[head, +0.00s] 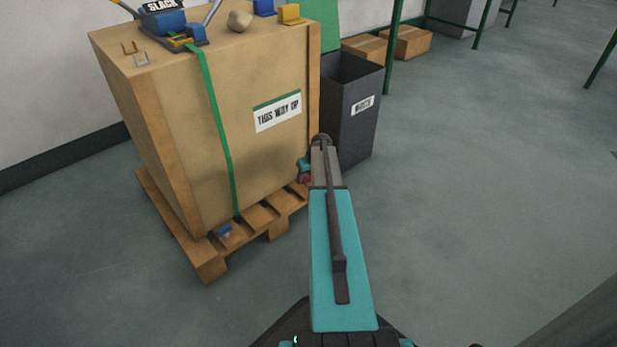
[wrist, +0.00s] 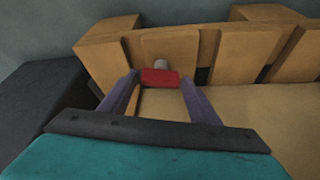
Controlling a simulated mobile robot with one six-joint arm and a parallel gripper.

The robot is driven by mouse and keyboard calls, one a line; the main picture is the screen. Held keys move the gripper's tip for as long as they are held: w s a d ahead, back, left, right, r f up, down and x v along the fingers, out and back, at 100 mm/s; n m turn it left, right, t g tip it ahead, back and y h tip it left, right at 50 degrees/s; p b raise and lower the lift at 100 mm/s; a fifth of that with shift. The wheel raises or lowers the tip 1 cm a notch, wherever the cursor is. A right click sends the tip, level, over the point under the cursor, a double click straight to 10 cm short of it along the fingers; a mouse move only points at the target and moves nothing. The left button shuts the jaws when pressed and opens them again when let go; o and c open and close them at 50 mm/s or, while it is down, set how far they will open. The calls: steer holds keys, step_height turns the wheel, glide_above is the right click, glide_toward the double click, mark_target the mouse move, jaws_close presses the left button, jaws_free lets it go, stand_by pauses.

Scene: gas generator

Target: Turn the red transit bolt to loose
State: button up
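The red transit bolt (wrist: 160,77) sits at the wooden pallet's edge, with a grey round part behind its red head. In the head view the red bolt (head: 305,180) is a small patch at the crate's lower right corner, mostly hidden by my arm. My gripper (wrist: 159,84) is open, with one finger on each side of the red head at its tips. Narrow gaps seem to show beside the head; contact is hard to tell. In the head view my gripper (head: 303,168) is largely hidden behind my arm.
The crate (head: 180,120) stands on a wooden pallet (head: 210,268), held by a green strap (head: 216,125). A blue part (head: 223,230) is at the pallet's front. A dark bin (head: 350,110) stands close behind my arm. Floor to the right is clear.

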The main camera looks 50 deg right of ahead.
steer(key=c, duration=0.7)
steer(key=shift+r+n+p, duration=0.1)
steer(key=shift+n+p, duration=0.4)
steer(key=shift+p, duration=0.25)
steer(key=shift+d+n+y+p, duration=0.1)
steer(key=shift+n+y+p, duration=0.3)
steer(key=shift+n+p, duration=0.5)
steer(key=shift+n, duration=0.1)
steer(key=o, duration=1)
steer(key=shift+o, duration=0.2)
